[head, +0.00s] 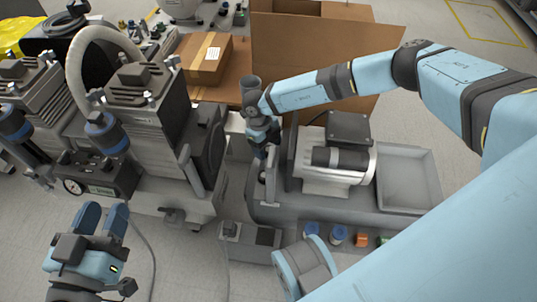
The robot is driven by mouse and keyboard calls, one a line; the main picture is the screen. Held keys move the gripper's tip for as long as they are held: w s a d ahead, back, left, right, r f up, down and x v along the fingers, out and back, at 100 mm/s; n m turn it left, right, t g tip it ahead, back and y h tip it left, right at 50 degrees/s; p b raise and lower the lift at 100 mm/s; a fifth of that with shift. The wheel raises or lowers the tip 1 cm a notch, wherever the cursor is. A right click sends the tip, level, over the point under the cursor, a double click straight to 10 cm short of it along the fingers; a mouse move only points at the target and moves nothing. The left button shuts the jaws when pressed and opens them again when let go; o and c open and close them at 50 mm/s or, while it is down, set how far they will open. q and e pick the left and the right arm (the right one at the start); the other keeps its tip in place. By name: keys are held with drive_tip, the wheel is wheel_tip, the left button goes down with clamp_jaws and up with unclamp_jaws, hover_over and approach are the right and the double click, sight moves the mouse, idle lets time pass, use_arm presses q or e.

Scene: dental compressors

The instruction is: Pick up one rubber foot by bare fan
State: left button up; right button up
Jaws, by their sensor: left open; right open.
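I cannot clearly make out a bare fan or a rubber foot; small parts at the bench's left end are partly covered by my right gripper. My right gripper (264,150) points down at that left end, beside the compressor. It is open, but its fingertips are small and partly hidden, and I cannot tell whether it touches anything. My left gripper (102,216) is open and empty at the lower left, apart from the compressors, with its blue fingers pointing up the picture.
A finned compressor (150,120) stands left of my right gripper, and another (38,95) is further left. The grey bench (300,207) has an empty tray (408,180) at right. Blue-capped jars (338,235) and an orange block (361,239) sit in front. Cardboard boxes (205,60) stand behind.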

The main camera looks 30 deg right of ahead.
drive_tip(key=shift+f, duration=0.25)
drive_tip(key=c, duration=1)
drive_tip(key=shift+r, duration=0.1)
